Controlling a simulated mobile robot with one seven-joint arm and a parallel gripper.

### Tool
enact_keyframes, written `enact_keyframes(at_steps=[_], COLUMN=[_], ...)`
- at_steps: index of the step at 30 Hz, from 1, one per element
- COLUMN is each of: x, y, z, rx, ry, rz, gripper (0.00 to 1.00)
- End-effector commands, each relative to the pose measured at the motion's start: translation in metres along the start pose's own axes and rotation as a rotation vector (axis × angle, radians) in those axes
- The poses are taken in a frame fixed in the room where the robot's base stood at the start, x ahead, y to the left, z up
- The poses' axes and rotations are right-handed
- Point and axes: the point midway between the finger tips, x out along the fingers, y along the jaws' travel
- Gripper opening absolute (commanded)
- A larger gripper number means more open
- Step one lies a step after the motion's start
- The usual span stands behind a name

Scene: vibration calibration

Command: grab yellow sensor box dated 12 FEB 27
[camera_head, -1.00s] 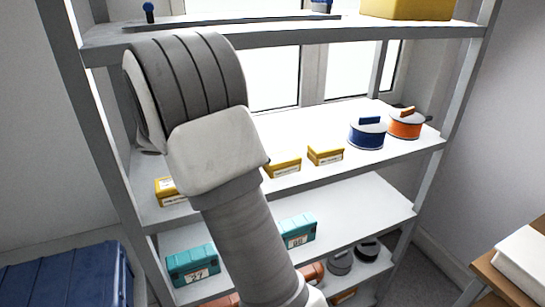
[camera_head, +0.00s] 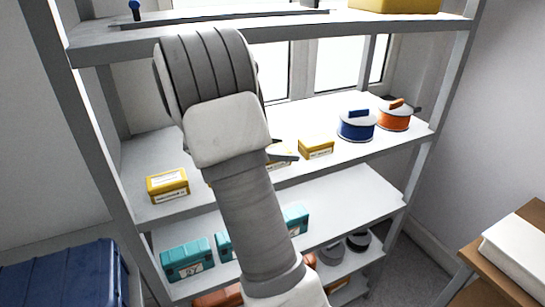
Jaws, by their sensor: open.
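Several small yellow sensor boxes with white labels stand on the middle shelf. The left box (camera_head: 168,186) is in full view, left of my arm. The right box (camera_head: 316,149) is also clear, right of my arm. Another yellow box (camera_head: 284,163) between them is partly covered. The dates are too small to read, so I cannot tell which box says 12 FEB 27. My gripper (camera_head: 285,153) is mostly hidden behind my arm. A grey finger-like part of it shows, open, in front of the partly covered box; I cannot tell if they touch.
A blue reel (camera_head: 357,126) and an orange reel (camera_head: 394,118) stand right on the same shelf (camera_head: 345,172). Teal cases (camera_head: 187,260) sit on the shelf below. The upper shelf (camera_head: 270,33) is overhead. Shelf uprights flank my arm.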

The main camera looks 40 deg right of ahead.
Motion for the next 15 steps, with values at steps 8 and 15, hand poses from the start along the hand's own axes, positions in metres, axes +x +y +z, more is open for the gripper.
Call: enact_keyframes(at_steps=[8,15], x=[-0.0003,-0.0004], y=[-0.0001,-0.0001], z=[0.0002,0.0003], rx=[0.000,0.001], ry=[0.000,-0.001], rz=[0.000,0.000], gripper=[0.71,0.28])
